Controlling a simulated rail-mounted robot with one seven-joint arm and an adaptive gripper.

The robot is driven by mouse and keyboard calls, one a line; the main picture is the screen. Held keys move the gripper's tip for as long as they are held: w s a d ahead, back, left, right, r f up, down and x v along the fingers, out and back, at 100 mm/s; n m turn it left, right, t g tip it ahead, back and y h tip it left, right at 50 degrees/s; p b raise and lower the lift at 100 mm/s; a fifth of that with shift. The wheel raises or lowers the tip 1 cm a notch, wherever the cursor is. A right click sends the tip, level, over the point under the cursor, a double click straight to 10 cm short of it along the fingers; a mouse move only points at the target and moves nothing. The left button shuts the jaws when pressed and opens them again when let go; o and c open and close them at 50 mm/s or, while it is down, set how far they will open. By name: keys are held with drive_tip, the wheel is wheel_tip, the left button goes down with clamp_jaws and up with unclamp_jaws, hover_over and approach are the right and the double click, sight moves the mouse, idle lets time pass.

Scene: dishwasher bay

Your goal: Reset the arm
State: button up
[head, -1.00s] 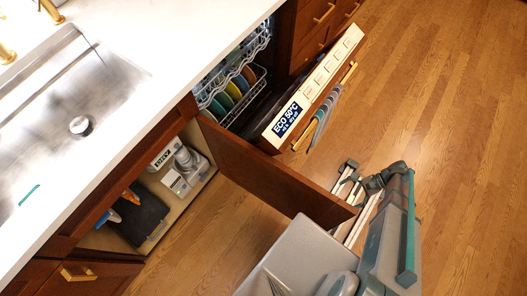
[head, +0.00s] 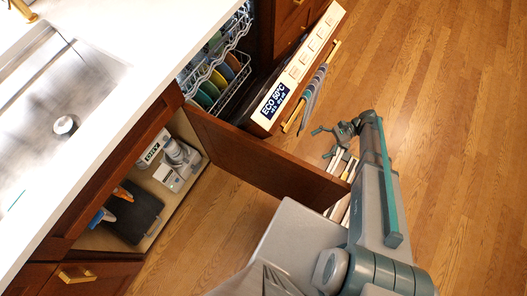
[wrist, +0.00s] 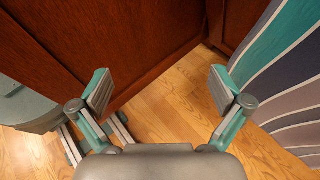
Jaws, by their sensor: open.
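My gripper (head: 325,142) is open and empty, above the wood floor to the right of the open cabinet door. The open cabinet door (head: 262,158) stands between my gripper and the under-sink cabinet. My arm reaches up from the lower right in the head view.
The dishwasher (head: 290,78) is partly open, with plates in its rack (head: 236,92) and a striped towel (head: 312,92) on its handle. The towel (wrist: 285,75) is close on the right in the wrist view. Floor (head: 455,130) at right is clear.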

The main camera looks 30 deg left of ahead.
drive_tip(key=shift+x, duration=0.8)
